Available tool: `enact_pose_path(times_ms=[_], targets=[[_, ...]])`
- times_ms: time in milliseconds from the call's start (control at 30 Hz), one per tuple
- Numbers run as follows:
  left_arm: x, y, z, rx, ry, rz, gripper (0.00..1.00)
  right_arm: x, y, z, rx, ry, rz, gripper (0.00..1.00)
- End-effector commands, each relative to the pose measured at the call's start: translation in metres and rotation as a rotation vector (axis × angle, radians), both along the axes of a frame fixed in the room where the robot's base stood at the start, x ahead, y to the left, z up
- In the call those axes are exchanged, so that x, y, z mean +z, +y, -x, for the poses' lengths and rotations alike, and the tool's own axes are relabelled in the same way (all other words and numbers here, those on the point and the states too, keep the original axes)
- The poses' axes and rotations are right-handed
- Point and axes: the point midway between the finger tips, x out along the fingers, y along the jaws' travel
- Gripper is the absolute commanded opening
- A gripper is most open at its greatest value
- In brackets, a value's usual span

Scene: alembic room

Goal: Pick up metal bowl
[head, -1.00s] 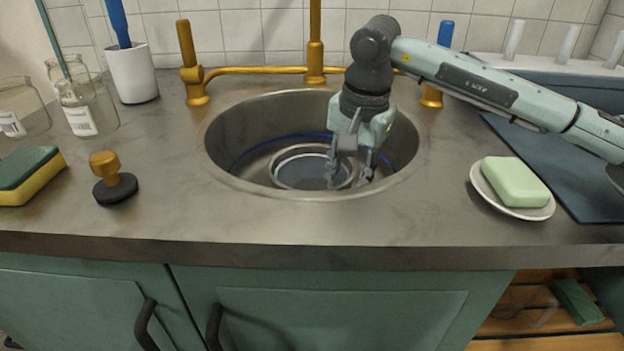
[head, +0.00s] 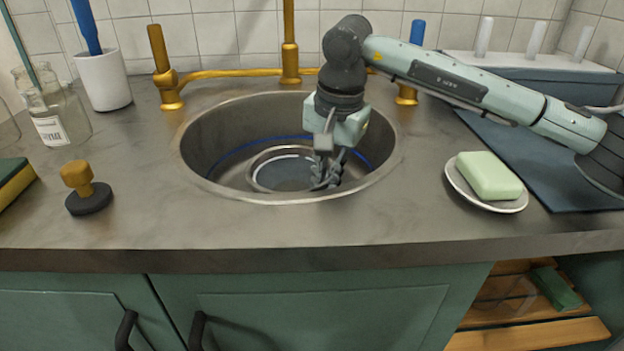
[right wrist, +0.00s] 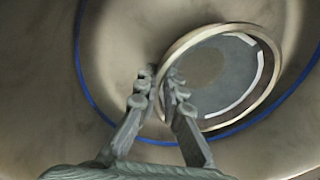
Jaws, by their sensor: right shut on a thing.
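The metal bowl (head: 283,172) is a round, shallow metal vessel inside the round sink (head: 190,170). My right gripper (head: 328,172) reaches down into the sink at the bowl's right side and is shut on its rim. In the right wrist view the bowl (right wrist: 232,75) shows its bright rim, and the fingers of the gripper (right wrist: 162,90) close over the rim's left edge. Whether the bowl is clear of the sink floor I cannot tell. My left gripper is not in view.
A brass tap (head: 290,60) stands behind the sink. A green soap on a white dish (head: 508,206) sits to the right, beside a dark mat (head: 555,185). A brass-handled stopper (head: 84,188) and glass jar (head: 52,115) are left. The front counter is clear.

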Motion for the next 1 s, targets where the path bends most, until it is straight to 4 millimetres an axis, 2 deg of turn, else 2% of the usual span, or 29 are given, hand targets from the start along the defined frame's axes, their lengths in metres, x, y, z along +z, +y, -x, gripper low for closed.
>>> enact_pose_path(times_ms=[367, 1000], targets=[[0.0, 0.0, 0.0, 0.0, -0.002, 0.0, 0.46, 0.018, 0.0, -0.001, -0.001, -0.003, -0.001, 0.0], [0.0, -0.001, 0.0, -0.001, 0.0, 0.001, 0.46, 0.078, 0.0, -0.001, -0.001, -0.004, -0.003, 0.0]])
